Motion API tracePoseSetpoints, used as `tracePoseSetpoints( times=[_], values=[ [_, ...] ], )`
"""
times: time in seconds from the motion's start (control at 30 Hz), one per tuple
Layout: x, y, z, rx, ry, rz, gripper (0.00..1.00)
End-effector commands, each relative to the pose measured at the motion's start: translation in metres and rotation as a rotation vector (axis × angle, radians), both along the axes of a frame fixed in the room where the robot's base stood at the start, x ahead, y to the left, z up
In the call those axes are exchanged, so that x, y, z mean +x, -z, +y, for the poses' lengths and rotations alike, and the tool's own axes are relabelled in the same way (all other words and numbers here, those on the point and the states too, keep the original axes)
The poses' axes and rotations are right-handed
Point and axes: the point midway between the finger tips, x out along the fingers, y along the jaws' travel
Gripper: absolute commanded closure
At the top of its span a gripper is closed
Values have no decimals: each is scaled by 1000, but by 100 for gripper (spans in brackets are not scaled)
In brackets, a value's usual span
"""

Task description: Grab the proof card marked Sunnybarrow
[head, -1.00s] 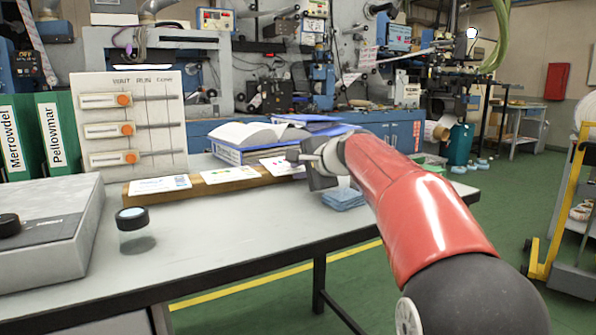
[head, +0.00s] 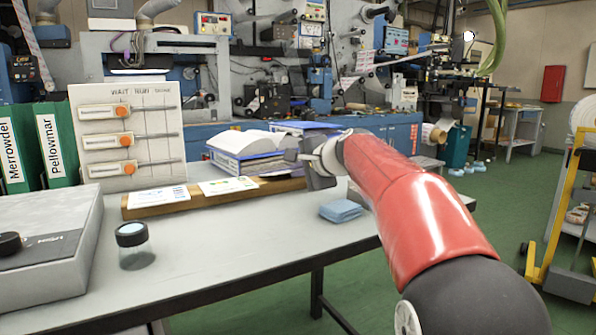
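Two pale printed cards stand along a wooden rack (head: 200,201) on the table: a left card (head: 159,197) and a middle card (head: 228,186). Their print is too small to read, so I cannot tell which is marked Sunnybarrow. My gripper (head: 312,166) is at the rack's right end, seen from behind and the side. Its fingertips are not clear, and I cannot tell whether it is open or shut or holds a card. A third card is not clearly visible; the area by my gripper is partly hidden.
A blue cloth stack (head: 341,211) lies below my gripper. The front table middle is clear.

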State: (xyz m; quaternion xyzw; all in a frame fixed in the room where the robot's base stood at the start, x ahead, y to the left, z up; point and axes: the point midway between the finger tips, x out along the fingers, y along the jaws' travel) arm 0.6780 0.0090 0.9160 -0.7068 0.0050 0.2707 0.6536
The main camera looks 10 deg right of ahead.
Motion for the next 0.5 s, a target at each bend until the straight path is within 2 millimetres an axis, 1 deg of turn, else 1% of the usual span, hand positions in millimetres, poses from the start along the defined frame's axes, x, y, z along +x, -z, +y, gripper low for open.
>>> tracePoseSetpoints(
  times=[0.07,0.5],
  values=[
    [-9,0,-5,-3,1,3,100],
    [-68,-25,-28,-2,1,0,100]
  ],
)
